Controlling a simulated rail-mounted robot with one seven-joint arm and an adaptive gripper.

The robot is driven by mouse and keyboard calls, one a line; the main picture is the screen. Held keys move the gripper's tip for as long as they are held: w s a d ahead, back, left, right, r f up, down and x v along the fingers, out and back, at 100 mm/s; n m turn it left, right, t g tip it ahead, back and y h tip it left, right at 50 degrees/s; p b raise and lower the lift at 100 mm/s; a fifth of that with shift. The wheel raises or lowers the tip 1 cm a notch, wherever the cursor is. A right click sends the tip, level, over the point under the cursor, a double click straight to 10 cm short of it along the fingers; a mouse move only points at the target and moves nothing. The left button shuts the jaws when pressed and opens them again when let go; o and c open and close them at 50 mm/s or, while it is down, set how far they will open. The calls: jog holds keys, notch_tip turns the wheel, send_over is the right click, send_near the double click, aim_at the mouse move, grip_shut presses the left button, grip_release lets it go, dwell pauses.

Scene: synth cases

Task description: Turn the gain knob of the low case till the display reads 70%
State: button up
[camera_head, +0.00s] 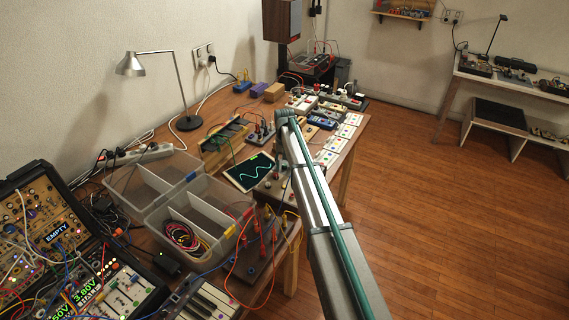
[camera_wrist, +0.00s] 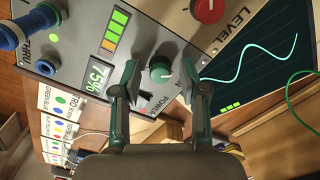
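In the wrist view a grey case panel (camera_wrist: 165,25) carries a green knob (camera_wrist: 161,69) with a pale pointer mark. Beside it a small display (camera_wrist: 97,79) appears to read 75%, tilted in the picture, with a green and yellow bar meter (camera_wrist: 115,33) above it. My gripper (camera_wrist: 162,75) is open, with one finger on each side of the green knob and a visible gap to each. Contact cannot be seen. A label by the knob is partly hidden by my gripper. In the head view my arm hides most of the case and my gripper.
A red knob (camera_wrist: 207,10) marked LEVEL sits close by on the panel. Blue plugs (camera_wrist: 42,22) stand at its left. A screen with a wave trace (camera_wrist: 255,65) lies at the right, with a green cable beside it. A clear bin (camera_head: 190,215) stands left of my arm.

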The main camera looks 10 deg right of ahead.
aim_at(285, 164)
grip_shut()
jog(key=shift+n, duration=0.7)
jog(key=shift+o, duration=1.1)
grip_release()
jog(key=shift+r, duration=0.15)
notch_tip(285, 164, up, 12)
